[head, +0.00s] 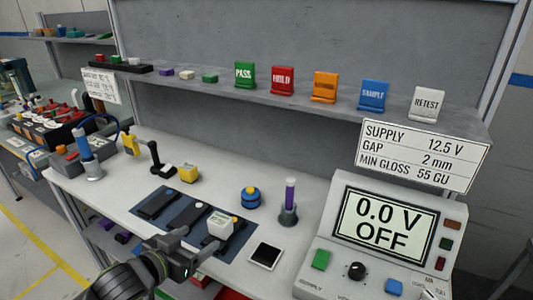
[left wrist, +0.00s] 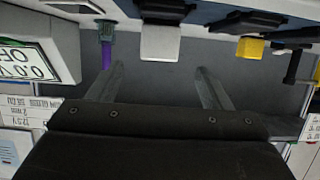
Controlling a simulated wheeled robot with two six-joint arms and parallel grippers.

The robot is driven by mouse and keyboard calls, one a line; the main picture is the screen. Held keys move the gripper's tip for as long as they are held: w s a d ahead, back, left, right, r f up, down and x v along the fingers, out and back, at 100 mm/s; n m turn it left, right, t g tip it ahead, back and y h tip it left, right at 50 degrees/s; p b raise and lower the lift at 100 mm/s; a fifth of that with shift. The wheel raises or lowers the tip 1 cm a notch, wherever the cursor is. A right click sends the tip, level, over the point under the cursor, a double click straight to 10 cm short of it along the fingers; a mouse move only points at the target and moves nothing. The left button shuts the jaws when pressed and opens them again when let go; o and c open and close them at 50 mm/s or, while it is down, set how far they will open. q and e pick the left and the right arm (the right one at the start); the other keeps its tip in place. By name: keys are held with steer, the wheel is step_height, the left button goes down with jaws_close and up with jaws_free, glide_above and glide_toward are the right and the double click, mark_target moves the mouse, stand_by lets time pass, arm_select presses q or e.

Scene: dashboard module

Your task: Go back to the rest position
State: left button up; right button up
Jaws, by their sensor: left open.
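My left gripper (head: 193,247) is at the front edge of the bench, beside the blue mat (head: 236,246) and just in front of a white block (head: 221,226). In the left wrist view, which looks upside down, its two fingers (left wrist: 160,78) are spread apart with nothing between them. The white block also shows in that view (left wrist: 161,43), beyond the fingertips and apart from them. My right gripper is not seen in either view.
A console (head: 386,217) reading 0.0 V OFF stands at the right. A shelf (head: 330,98) with several coloured tags runs behind.

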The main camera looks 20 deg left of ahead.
arm_select(q)
steer(key=s+d+f+n+g+y, duration=0.1)
steer(key=s+d+f+g+y, duration=0.25)
steer(key=s+f+g, duration=1.05)
steer(key=s+a+f+t+h, duration=0.1)
steer(key=s+f, duration=0.1)
steer(key=f, duration=1.1)
steer(key=s+a+f+t, duration=0.1)
steer(key=s+f, duration=0.2)
steer(key=f, duration=1)
steer(key=s+d+f, duration=0.1)
steer(key=s+f, duration=1.4)
steer(key=f, duration=0.1)
steer(key=shift+d+f+g, duration=0.2)
steer(key=shift+d+g, duration=0.15)
steer(key=shift+g, duration=0.05)
